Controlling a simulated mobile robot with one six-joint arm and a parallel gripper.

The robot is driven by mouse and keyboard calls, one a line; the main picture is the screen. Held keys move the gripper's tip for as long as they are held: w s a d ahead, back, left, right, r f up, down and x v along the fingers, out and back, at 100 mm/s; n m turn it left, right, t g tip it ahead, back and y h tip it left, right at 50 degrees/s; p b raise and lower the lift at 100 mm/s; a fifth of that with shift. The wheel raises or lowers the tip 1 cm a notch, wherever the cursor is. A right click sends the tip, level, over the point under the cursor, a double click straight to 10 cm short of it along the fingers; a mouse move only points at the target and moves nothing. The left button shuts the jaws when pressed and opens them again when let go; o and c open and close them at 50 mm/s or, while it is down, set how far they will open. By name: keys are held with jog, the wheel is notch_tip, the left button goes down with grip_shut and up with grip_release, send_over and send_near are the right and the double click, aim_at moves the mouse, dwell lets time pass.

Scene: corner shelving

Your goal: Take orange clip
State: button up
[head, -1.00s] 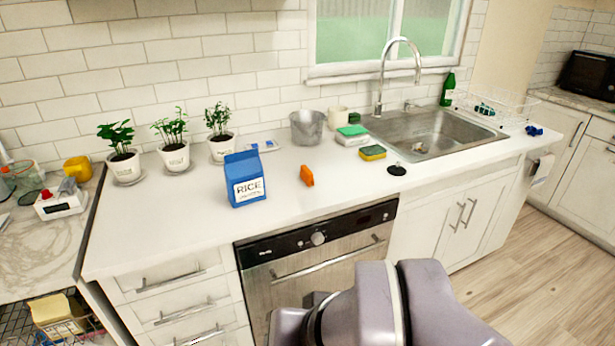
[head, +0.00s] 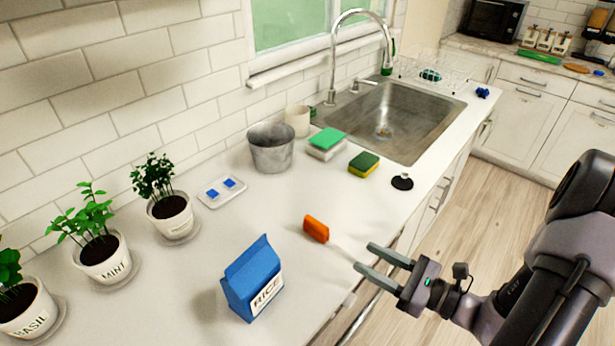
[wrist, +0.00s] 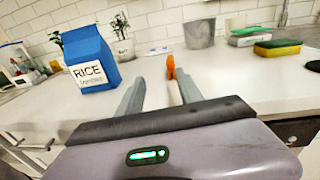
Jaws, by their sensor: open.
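In the wrist view the fingers (wrist: 158,78) are spread and the clip lies nearer the right one. The fingers appear short of the clip, with a small gap.
A blue rice carton (head: 252,278) stands left of the clip. A metal bucket (head: 271,150), a green-topped stack (head: 326,143) and a sponge (head: 364,164) sit behind, before the sink (head: 385,115). Potted herbs (head: 101,258) line the wall. The counter around the clip is clear.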

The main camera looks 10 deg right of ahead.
jog(key=shift+w+d+f+m+t+h+b, duration=0.1)
jog(key=shift+w+f+m+t+h+b, duration=0.2)
jog(key=shift+w+m+t, duration=0.15)
jog(key=shift+w+d+f+m+t+h+b, duration=0.1)
jog(key=shift+w+f+m+t+h+b, duration=0.1)
jog(key=shift+w+m+t+h, duration=0.25)
jog(key=b, duration=0.2)
send_near(316, 222)
jog(key=x, duration=0.3)
jog(key=shift+w+y, duration=0.25)
jog(key=b+x, duration=0.2)
jog(key=x, duration=0.4)
jog(key=shift+w+a+f, duration=0.15)
jog(key=shift+w+a, duration=0.05)
grip_shut()
